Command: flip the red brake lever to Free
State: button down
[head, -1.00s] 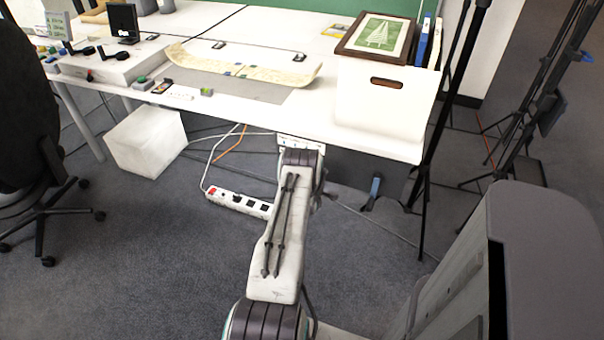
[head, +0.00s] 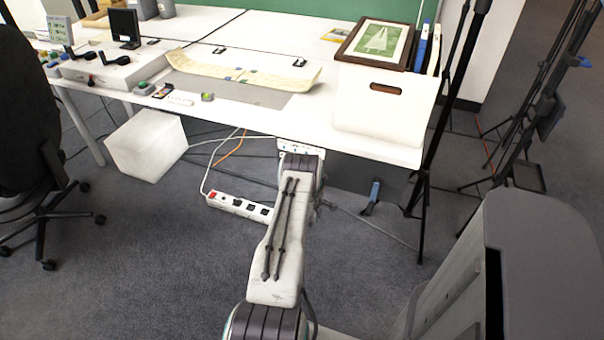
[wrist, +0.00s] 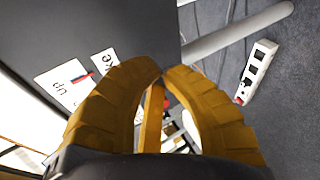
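In the wrist view my gripper (wrist: 162,74) has its two yellow-brown fingers bowed, with their tips together and nothing seen between the tips. Beyond them is a dark panel (wrist: 130,25) with white labels. One label reads "Up" (wrist: 62,84); another ends in "ke" (wrist: 104,63) and is partly covered by the left finger. Small red marks show beside these labels, but I cannot tell which is the brake lever or how it is set. In the head view a white label strip (head: 300,147) shows under the desk edge, and my arm hides my gripper.
The white desk (head: 390,150) overhangs the panel. A white power strip (head: 240,205) lies on the floor; it also shows in the wrist view (wrist: 257,70). A white box (head: 146,145) sits under the desk. Black tripod legs (head: 440,120) stand at right. Carpet in front is open.

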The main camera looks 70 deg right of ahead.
jog(key=shift+s+a+p, duration=0.1)
jog(key=shift+s+a, duration=0.1)
jog(key=shift+a, duration=0.55)
jog(key=shift+s+a+p, duration=0.15)
jog(key=shift+s+a, duration=0.1)
jog(key=shift+a, duration=0.45)
jog(key=shift+s+a+p, duration=0.1)
jog(key=shift+s+a, duration=0.1)
jog(key=shift+a, duration=0.55)
